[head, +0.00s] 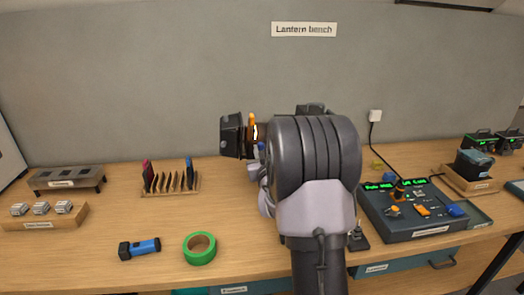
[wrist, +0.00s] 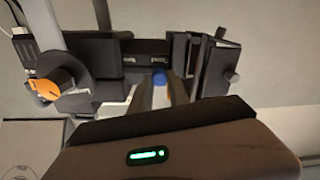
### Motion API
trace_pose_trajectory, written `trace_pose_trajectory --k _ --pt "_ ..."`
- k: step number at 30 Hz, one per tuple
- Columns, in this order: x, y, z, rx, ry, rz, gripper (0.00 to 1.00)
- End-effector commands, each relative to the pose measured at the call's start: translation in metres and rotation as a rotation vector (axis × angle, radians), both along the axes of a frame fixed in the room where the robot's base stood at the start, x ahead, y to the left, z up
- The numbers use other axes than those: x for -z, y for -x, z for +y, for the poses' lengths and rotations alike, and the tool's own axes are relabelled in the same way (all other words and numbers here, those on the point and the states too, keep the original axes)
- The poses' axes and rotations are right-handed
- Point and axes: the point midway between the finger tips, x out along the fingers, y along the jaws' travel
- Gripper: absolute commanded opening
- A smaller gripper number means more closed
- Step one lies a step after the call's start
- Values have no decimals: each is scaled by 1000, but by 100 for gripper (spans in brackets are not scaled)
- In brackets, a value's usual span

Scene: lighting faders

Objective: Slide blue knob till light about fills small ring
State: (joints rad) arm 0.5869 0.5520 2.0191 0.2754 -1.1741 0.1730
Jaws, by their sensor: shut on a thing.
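The blue knob (wrist: 158,78) shows in the wrist view, small, in front of a dark fixture (wrist: 112,52). My gripper (wrist: 160,92) has its fingers closed on the knob from both sides. In the head view a bit of blue (head: 261,146) shows at the left edge of my arm, which hides most of the fixture and my fingertips. An orange knob (wrist: 47,88) sits on the fixture's left side in the wrist view. I cannot make out the small ring or a light spot in either view.
On the bench are a green tape roll (head: 200,248), a blue flashlight (head: 139,248), a slotted wooden rack (head: 170,189) and a wooden tray of metal blocks (head: 42,216). A control box (head: 415,208) with green displays stands right of my arm.

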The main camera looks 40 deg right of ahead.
Motion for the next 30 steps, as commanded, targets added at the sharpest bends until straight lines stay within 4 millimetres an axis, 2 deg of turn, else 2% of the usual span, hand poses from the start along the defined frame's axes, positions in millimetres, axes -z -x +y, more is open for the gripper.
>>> trace_pose_trajectory --k 23,30 --pt "0 0 0 0 1 -1 0" --pt "6 17 -28 5 1 -3 0"
